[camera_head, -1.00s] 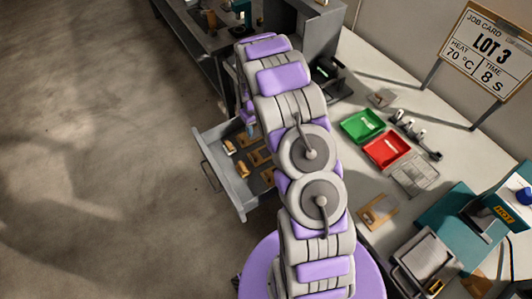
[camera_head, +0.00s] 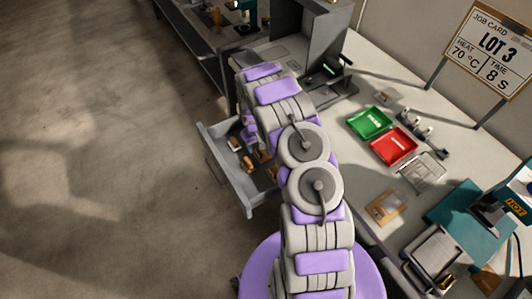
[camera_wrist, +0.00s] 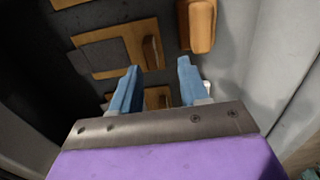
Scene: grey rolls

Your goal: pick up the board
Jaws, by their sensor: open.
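Several flat orange-brown boards lie in the open grey drawer (camera_head: 237,185). In the wrist view one board (camera_wrist: 81,42) has dark grey patches and a raised wooden block (camera_wrist: 151,54) at its right end. A second wooden block (camera_wrist: 198,25) lies at the top, and part of another board (camera_wrist: 157,97) shows between my fingers. My gripper (camera_wrist: 159,66) is open, its two blue fingers pointing into the drawer with nothing held between them. I cannot tell whether the fingers touch a board. In the head view my arm hides part of the drawer.
On the bench right of my arm are a green tray (camera_head: 369,123), a red tray (camera_head: 394,146), a flat orange-edged piece (camera_head: 386,207) and a teal press (camera_head: 470,205). A job card (camera_head: 491,45) stands behind. The drawer walls surround my gripper closely. The floor at left is clear.

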